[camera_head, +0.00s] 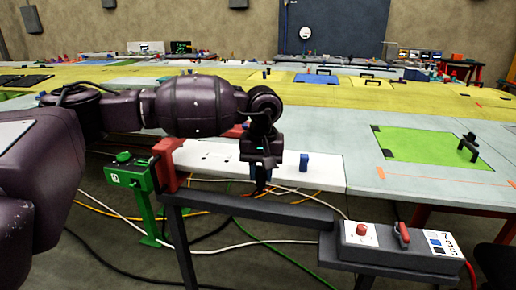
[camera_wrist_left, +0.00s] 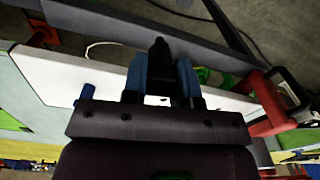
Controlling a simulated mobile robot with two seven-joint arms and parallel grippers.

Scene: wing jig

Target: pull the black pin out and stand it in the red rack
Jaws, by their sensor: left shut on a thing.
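My left gripper (camera_head: 260,174) points down in front of the white beam (camera_head: 325,168). In the left wrist view its blue fingers (camera_wrist_left: 160,78) are shut on the black pin (camera_wrist_left: 159,52). A short dark end of the pin shows below the fingers in the head view (camera_head: 260,188). A dark hole in the white beam shows between the fingers in the wrist view. I cannot tell if the pin touches anything. A red block (camera_head: 168,163) stands at the beam's left end; I cannot tell if it is the red rack. My right gripper is not in view.
A blue pin (camera_head: 304,162) stands on the beam, right of my gripper. A green box (camera_head: 130,174) is at the left, and a grey control box (camera_head: 372,240) with a red knob is low at the right. Cables lie on the floor. A green panel (camera_head: 440,150) carries a black fixture.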

